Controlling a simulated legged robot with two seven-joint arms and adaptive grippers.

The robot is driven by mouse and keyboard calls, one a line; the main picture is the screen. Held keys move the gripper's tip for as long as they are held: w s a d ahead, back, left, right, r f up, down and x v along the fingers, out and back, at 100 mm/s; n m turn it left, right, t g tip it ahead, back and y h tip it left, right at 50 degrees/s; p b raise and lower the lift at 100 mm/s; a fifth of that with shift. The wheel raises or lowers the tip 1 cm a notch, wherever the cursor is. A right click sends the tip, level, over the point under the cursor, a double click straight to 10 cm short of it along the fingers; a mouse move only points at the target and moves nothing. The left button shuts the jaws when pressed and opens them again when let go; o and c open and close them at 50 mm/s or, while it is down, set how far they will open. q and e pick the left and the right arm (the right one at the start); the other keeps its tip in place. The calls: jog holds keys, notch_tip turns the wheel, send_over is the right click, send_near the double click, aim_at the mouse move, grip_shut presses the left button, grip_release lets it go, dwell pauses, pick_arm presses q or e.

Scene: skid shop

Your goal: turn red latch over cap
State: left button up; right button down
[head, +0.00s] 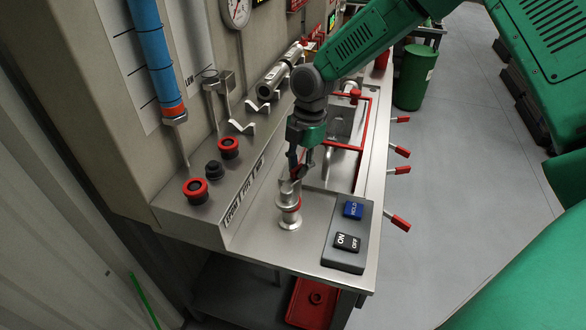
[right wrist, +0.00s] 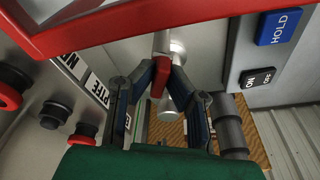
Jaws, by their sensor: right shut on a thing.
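My right gripper (head: 299,168) comes down over the top of this fitting. In the right wrist view the two dark fingers (right wrist: 163,66) close in around a small red latch (right wrist: 159,80), gripping it. Silver metal of the fitting (right wrist: 179,103) shows just behind the latch. The latch is mostly hidden by the fingers in the head view, so its exact angle over the cap is unclear. My left gripper is not in view.
A grey switch box with a blue HOLD button (head: 353,210) and an ON/OFF switch (head: 347,242) is right of the fitting. Red and black knobs (head: 196,190) line the left ledge. Red-handled levers (head: 400,221) stick out from the bench's right edge.

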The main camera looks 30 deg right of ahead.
jog(key=shift+a+r, duration=0.1)
jog(key=shift+n+p, duration=0.35)
jog(key=shift+n, duration=0.95)
jog(key=shift+n+g+h+p, duration=0.3)
jog(key=shift+n+g+p, duration=0.15)
jog(key=shift+n, duration=0.65)
jog(key=c, duration=1.5)
grip_release()
jog(key=shift+s, duration=0.1)
jog(key=shift+c, duration=0.2)
